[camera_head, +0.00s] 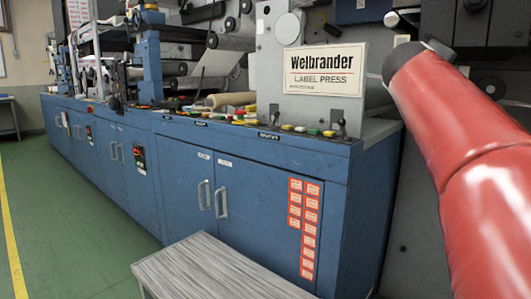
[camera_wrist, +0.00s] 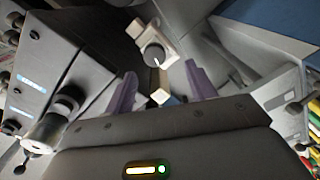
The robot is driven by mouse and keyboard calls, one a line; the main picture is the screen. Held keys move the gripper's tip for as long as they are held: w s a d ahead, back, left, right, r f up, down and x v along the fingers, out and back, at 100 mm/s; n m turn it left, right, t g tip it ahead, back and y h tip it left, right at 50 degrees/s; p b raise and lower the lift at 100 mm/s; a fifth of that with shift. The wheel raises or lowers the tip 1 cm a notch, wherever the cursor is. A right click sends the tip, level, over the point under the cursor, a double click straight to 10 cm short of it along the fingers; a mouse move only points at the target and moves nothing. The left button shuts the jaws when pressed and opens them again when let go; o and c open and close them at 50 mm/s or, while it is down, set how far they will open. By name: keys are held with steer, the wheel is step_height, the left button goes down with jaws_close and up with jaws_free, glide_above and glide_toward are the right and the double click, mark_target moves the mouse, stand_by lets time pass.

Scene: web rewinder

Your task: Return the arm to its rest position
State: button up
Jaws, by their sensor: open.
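My red arm (camera_head: 455,150) reaches in at the right side of the head view, raised in front of the label press (camera_head: 215,150). The gripper end does not show clearly in that view. In the wrist view, my gripper (camera_wrist: 161,75) has two purple fingers held apart, with nothing gripped between them. Beyond the fingers is a pale box with a dark round knob (camera_wrist: 153,55). I cannot tell exactly how far the fingertips are from it, but no contact shows.
A grey panel (camera_wrist: 60,75) with small lit displays is on the left of the wrist view. The press top carries coloured buttons (camera_head: 300,129) and a Welbrander sign (camera_head: 318,70). Green floor (camera_head: 60,230) at the left is clear.

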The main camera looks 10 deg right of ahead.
steer(key=s+a+f+g+y+p, duration=0.2)
steer(key=s+a+f+y+p, duration=0.1)
steer(key=s+a+f, duration=0.4)
steer(key=s+a+f+m+g+y+p, duration=0.1)
steer(key=s+a+f+g+y+p, duration=0.1)
steer(key=s+a+f+y, duration=0.4)
steer(key=s+a+f+m+g+y+p, duration=0.1)
steer(key=s+a+f+y+p, duration=0.3)
steer(key=s+a+f, duration=0.5)
steer(key=a+f+g, duration=0.1)
steer(key=a+f, duration=0.4)
steer(key=f, duration=0.7)
steer(key=shift+s, duration=0.1)
steer(key=shift+c, duration=0.3)
